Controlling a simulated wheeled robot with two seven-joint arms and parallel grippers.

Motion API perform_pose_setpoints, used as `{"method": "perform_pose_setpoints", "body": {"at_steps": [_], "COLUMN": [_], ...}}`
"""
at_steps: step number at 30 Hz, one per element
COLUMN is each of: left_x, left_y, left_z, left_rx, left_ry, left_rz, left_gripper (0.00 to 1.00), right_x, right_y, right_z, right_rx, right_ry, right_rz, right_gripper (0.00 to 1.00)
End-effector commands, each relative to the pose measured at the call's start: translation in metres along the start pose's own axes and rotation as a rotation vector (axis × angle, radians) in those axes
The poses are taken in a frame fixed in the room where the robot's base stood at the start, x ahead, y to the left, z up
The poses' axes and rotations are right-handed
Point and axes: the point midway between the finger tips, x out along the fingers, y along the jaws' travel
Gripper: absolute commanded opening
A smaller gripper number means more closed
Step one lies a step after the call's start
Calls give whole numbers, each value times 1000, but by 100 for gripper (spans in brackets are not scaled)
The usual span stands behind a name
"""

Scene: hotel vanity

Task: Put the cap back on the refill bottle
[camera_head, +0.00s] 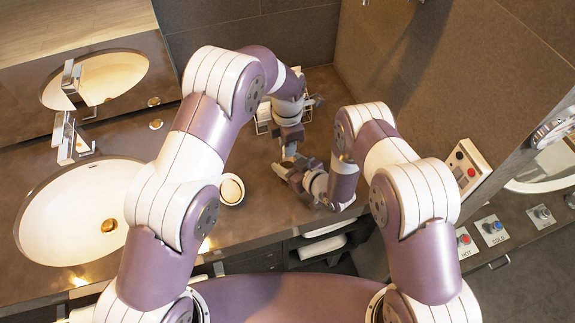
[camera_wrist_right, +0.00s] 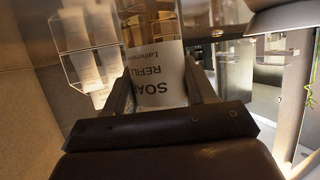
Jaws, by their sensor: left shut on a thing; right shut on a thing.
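The refill bottle (camera_wrist_right: 158,62) stands between the fingers of my right gripper (camera_wrist_right: 160,88) in the right wrist view. It is clear with amber content, and its label reads upside down in this view. My right gripper is shut on it; in the head view this gripper (camera_head: 286,168) is low over the counter. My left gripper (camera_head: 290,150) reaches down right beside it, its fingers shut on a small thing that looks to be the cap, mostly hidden. The bottle's neck is out of view in the wrist picture, so whether cap and bottle touch cannot be told.
A wire rack (camera_head: 263,118) stands behind my left wrist near the back wall. A round white dish (camera_head: 231,189) sits on the counter to the left of the grippers. The sink (camera_head: 75,215) and faucet (camera_head: 68,140) are further left. A wall panel (camera_head: 466,168) is at right.

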Motion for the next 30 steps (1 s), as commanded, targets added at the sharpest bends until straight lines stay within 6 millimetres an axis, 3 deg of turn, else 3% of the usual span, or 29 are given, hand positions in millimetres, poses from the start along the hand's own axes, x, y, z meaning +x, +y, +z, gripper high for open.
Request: {"method": "perform_pose_setpoints", "body": {"at_steps": [18, 23, 27, 28, 30], "left_x": [1, 1, 1, 1, 1], "left_y": [0, 1, 1, 1, 1], "left_z": [0, 1, 1, 1, 1], "left_rx": [2531, 2937, 2940, 2940, 2939], "left_ry": [1, 3, 3, 3, 3], "left_rz": [0, 2, 2, 2, 2], "left_gripper": [0, 0, 0, 29, 52], "right_x": [0, 0, 0, 0, 0], "right_y": [0, 0, 0, 0, 0], "right_z": [0, 0, 0, 0, 0], "right_rx": [0, 0, 0, 0, 0], "right_ry": [-1, -1, -1, -1, -1], "right_rz": [0, 0, 0, 0, 0], "right_gripper": [0, 0, 0, 0, 0]}}
